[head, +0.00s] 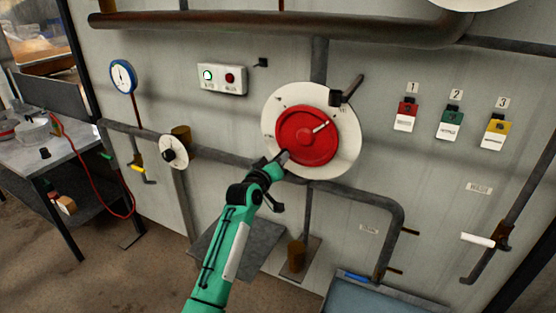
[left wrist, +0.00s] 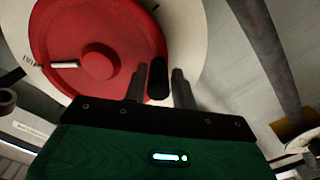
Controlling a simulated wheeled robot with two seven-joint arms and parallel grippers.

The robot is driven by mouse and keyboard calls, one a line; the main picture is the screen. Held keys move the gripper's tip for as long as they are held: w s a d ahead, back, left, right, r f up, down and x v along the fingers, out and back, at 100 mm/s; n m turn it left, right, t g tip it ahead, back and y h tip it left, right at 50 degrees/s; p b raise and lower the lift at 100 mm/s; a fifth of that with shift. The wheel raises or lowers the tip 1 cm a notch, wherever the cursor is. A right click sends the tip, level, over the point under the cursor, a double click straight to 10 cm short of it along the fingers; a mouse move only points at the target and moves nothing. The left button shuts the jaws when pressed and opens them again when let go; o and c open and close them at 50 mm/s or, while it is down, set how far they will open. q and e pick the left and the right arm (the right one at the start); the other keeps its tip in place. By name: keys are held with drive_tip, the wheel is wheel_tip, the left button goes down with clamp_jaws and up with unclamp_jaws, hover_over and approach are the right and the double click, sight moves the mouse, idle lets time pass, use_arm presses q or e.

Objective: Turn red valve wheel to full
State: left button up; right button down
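The red valve wheel (head: 306,136) is mounted on a round white plate (head: 348,150) on the wall. Its white pointer mark (head: 320,127) points to the upper right in the head view. The marks on the plate are too small to read. My left gripper (head: 283,157) is at the wheel's lower left rim. In the left wrist view, the wheel (left wrist: 98,35) fills the upper left. A black knob (left wrist: 158,80) stands between the two fingers, with narrow gaps showing beside it, so the left gripper looks open around it. My right gripper is out of view.
A dark lever (head: 347,90) sticks out at the plate's upper right. Pipes (head: 240,158) run left and below. A white dial (head: 174,152), a blue gauge (head: 123,77), a button box (head: 222,78) and red, green and yellow tags (head: 450,124) are on the wall.

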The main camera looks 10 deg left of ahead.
use_arm(q)
drive_tip(key=shift+o, duration=1.2)
drive_tip(key=shift+s, duration=0.1)
drive_tip(key=b+v, duration=0.4)
drive_tip(key=v, duration=0.9)
drive_tip(key=shift+s, duration=0.3)
drive_tip(key=shift+a+r, duration=0.1)
